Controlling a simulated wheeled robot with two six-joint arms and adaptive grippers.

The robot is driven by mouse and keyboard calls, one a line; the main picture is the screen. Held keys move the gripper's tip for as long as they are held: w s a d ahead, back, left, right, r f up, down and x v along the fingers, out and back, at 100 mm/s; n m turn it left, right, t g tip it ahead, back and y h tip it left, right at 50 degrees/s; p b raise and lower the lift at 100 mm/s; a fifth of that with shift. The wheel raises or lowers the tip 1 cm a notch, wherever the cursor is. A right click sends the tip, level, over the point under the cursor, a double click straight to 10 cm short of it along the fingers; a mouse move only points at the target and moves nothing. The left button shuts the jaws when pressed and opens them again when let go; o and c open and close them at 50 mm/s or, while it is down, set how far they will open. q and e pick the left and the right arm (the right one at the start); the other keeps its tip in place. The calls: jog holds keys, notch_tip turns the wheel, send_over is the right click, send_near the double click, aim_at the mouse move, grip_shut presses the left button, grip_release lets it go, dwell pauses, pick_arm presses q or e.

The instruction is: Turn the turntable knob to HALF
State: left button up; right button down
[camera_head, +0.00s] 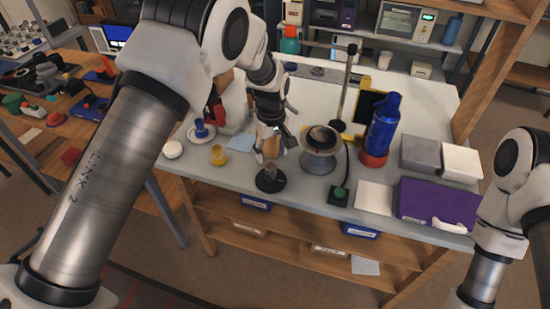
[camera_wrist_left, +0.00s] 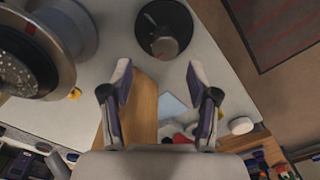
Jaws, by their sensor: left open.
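My right gripper is out of view.
A blue spray can on a red base (camera_head: 383,130) and a purple box (camera_head: 438,203) stand to the right. A yellow cup (camera_head: 218,155) and a white disc (camera_head: 173,149) are at the left.

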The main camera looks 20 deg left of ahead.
aim_at(271, 167)
pick_arm(q)
jog(key=shift+s+f+p, duration=0.3)
jog(key=shift+s+f, duration=0.7)
jog(key=shift+f, duration=0.25)
jog(key=f, duration=0.2)
jog(key=w+f, duration=0.1)
jog(key=f, duration=0.1)
jog(key=shift+w, duration=0.15)
jog(key=shift+s+r, duration=0.1)
jog(key=shift+s, duration=0.1)
jog(key=shift+s+r, duration=0.1)
jog(key=shift+c, duration=1.1)
grip_shut()
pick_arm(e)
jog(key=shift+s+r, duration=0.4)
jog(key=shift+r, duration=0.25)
